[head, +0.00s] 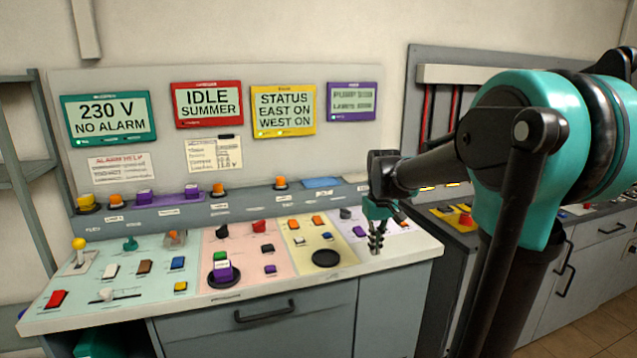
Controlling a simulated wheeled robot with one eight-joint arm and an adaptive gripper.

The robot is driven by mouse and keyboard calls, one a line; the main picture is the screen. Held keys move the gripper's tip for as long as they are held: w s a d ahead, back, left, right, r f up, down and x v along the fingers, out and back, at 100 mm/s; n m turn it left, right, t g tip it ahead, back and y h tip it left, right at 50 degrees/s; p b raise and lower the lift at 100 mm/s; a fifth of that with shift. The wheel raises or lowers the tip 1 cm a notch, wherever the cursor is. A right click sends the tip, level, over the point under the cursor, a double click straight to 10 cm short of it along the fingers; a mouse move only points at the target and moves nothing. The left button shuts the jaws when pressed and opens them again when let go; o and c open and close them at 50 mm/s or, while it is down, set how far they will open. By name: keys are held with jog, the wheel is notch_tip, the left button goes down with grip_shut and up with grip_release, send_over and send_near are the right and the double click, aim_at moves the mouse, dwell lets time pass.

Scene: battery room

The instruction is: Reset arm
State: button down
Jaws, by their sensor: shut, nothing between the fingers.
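My gripper (376,247) hangs pointing down over the right end of the control desk (290,297), by the pale purple panel section. Its fingers are shut and hold nothing. My teal and black arm reaches in from the right side of the head view and covers part of the desk's right end. I cannot tell whether the fingertips touch the desk top.
The desk carries coloured buttons and levers, including a yellow-knobbed lever (79,250) and a purple and green switch (221,266). Display screens (283,110) hang on the wall behind. A second counter (600,245) stands behind my arm. Floor shows at lower right.

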jog(key=s+d+f+m+t, duration=0.3)
jog(key=s+f, duration=1.1)
jog(key=s, duration=0.4)
jog(key=shift+s+f, duration=0.3)
jog(key=shift+f, duration=0.05)
